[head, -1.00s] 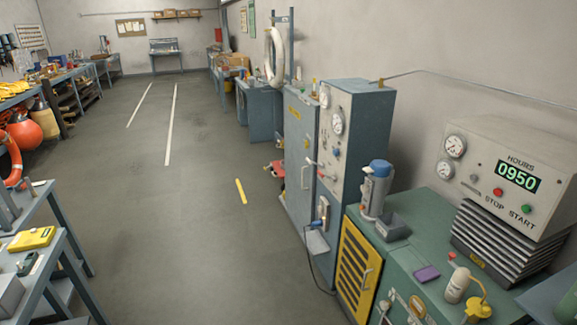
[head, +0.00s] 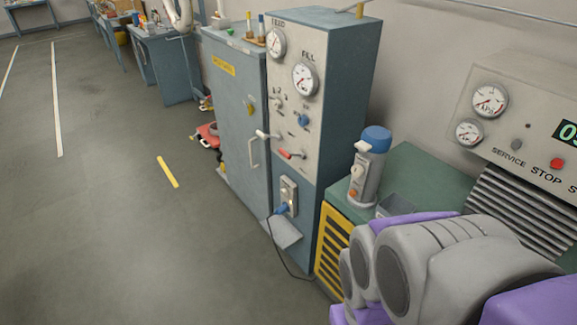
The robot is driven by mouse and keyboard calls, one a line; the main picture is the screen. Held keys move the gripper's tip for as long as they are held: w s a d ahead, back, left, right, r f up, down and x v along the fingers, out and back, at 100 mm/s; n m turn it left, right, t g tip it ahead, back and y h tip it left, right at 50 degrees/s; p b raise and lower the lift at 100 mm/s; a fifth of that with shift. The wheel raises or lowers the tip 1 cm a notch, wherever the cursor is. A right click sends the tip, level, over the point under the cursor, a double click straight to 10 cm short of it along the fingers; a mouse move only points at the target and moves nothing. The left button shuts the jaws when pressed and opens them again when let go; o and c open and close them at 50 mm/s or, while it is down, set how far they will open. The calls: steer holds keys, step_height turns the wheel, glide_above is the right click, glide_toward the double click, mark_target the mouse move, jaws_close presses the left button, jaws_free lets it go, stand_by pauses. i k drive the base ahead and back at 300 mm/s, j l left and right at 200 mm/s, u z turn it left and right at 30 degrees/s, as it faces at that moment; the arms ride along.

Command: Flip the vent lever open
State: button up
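A tall blue-grey cabinet has a pale control panel (head: 296,110) on its front, with two round gauges (head: 304,79) at the top. Low on this panel a small lever with a red grip (head: 290,154) sticks out, lying nearly level. A pale-handled lever (head: 267,136) sits to its upper left, and a blue knob (head: 303,120) is above. The lettering beside the levers is too small to read, so I cannot tell for sure which is the vent lever. Grey and purple parts of my arm fill the lower right; my gripper's fingertips do not show.
A blue-capped canister (head: 369,165) stands on the green bench right of the cabinet. A compressor console (head: 520,115) is farther right. A cable (head: 277,250) hangs from a blue plug below the panel. The floor (head: 110,220) at left is clear.

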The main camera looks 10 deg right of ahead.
mark_target(288, 155)
steer(key=i+j+z, duration=0.1)
steer(key=i+j, duration=0.15)
steer(key=i, duration=0.25)
steer(key=i+j+z, duration=0.1)
steer(key=i+j, duration=0.2)
steer(key=i, duration=0.2)
